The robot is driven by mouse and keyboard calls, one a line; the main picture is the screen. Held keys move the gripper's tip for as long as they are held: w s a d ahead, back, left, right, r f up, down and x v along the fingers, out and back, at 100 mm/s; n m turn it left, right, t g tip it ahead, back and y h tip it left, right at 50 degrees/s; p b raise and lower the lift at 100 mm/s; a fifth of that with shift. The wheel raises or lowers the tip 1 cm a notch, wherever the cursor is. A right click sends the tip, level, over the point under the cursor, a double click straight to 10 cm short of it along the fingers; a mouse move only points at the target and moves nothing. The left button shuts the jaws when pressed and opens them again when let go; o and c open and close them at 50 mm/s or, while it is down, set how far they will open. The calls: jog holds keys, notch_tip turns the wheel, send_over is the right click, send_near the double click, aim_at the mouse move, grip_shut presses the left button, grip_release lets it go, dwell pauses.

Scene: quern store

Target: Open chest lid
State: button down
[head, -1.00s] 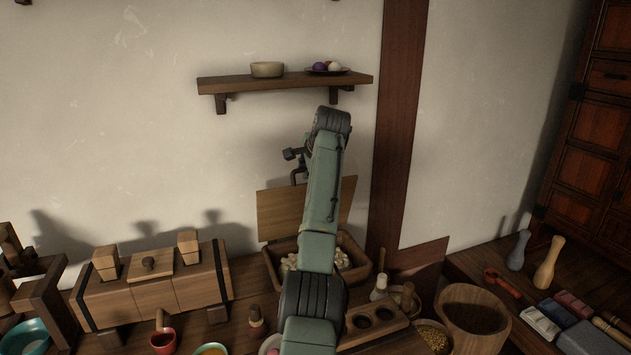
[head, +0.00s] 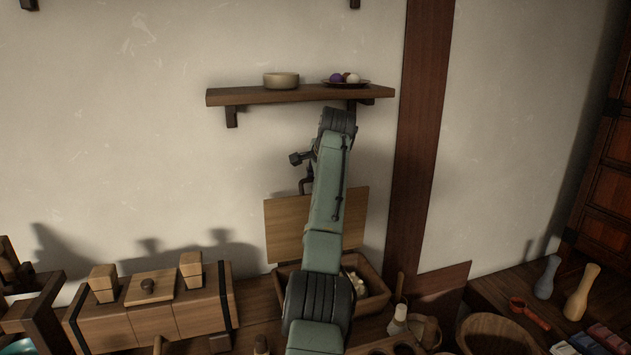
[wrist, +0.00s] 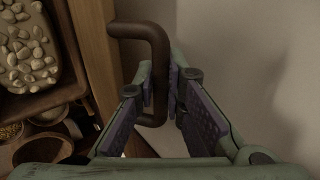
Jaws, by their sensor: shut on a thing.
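The chest (head: 375,287) is a brown wooden box against the wall, partly hidden behind my arm in the head view. Its tan lid (head: 285,228) stands raised, close to upright, at the back of the box. Pale pebble-like pieces lie inside the chest; they also show in the wrist view. In the wrist view the lid (wrist: 97,55) is seen nearly edge-on, with a dark bar handle (wrist: 152,35) sticking out from it. My gripper (wrist: 163,88) is shut on this handle, one finger on each side. In the head view my arm hides much of the lid's middle.
A wall shelf (head: 300,95) with a bowl (head: 281,81) and a small plate hangs above the lid. A banded wooden box (head: 150,310) stands left of the chest. A wooden tub (head: 497,336) and small containers stand to the right.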

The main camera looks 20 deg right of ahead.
jog(key=c, duration=1.6)
grip_release()
jog(key=shift+c, duration=0.2)
jog(key=shift+s+r, duration=0.1)
jog(key=v, duration=1.2)
